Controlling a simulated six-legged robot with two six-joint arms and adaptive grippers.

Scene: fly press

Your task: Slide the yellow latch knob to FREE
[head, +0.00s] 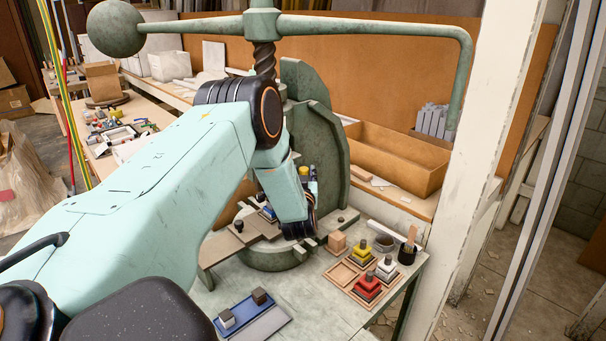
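The green fly press (318,130) stands in the middle, with its screw (264,60) and long bar above. A small yellow piece (303,171) shows on the press just behind my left wrist; it may be the latch knob, but it is partly hidden and I cannot read any FREE mark. My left arm reaches in from the left, and my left gripper (300,228) points down in front of the press column, low over the press bed. Its fingertips are dark and small, so their opening is unclear, as is any contact. My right gripper is out of view.
A wooden tray (340,276) with yellow, red and white stepped pieces stands at the bench's right. A wooden block (337,243) and brush cup (407,253) are near it. A blue fixture (240,312) lies at the front. A pale post (480,170) rises at right.

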